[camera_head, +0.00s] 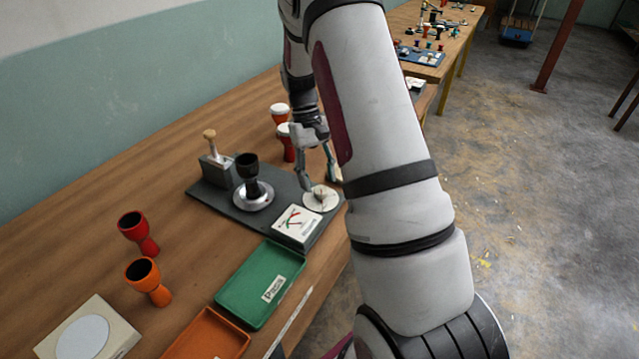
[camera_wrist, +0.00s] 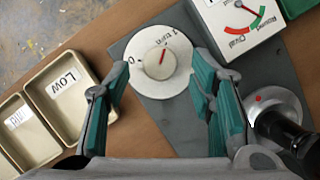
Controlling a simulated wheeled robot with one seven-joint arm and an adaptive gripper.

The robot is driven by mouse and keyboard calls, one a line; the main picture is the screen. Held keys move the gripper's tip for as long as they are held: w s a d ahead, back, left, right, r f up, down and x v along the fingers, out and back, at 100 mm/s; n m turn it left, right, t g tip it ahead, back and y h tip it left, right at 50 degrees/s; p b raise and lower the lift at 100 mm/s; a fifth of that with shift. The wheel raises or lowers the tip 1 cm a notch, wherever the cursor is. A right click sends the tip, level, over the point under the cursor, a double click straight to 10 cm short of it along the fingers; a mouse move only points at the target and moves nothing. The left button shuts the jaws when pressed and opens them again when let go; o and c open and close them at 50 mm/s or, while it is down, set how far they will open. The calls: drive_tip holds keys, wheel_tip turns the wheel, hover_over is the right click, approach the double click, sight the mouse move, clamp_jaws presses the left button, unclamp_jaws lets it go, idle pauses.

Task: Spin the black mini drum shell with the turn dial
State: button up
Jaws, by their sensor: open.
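The black mini drum shell (camera_head: 247,166) stands upright on a round silver turntable (camera_head: 253,203) on a dark grey base plate. In the wrist view the shell (camera_wrist: 292,137) is partly cut off at the lower right. The white turn dial (camera_head: 320,204) is at the plate's right end. In the wrist view the dial (camera_wrist: 150,82) shows a raised centre knob with a red pointer line. My gripper (camera_head: 320,180) is open and empty above the dial. Its fingertips (camera_wrist: 160,66) appear on either side of the knob; I cannot tell whether they touch the dial.
A gauge box (camera_head: 298,225) with red and green arcs stands beside the dial. A wooden-handled device (camera_head: 214,163) is behind the turntable. Red (camera_head: 138,235) and orange (camera_head: 148,283) drum shells and a green tray (camera_head: 250,310) are nearer. Pale trays (camera_wrist: 62,85) lie beside the plate.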

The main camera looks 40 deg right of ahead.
drive_tip(key=v, duration=0.9)
drive_tip(key=shift+r, duration=0.3)
drive_tip(key=s+a+r+n+t+h+p, duration=0.1)
drive_tip(key=s+a+r+t, duration=0.1)
drive_tip(key=s+a+r, duration=0.5)
drive_tip(key=s+a+r+t+p, duration=0.2)
drive_tip(key=s+a+r, duration=0.35)
drive_tip(key=r, duration=0.45)
drive_tip(key=s+a+r+n+t+p, duration=0.1)
drive_tip(key=s+a+t, duration=0.3)
drive_tip(key=s+a, duration=0.4)
drive_tip(key=s, duration=0.7)
drive_tip(key=shift+t+p, duration=0.3)
drive_tip(key=shift+p, duration=0.1)
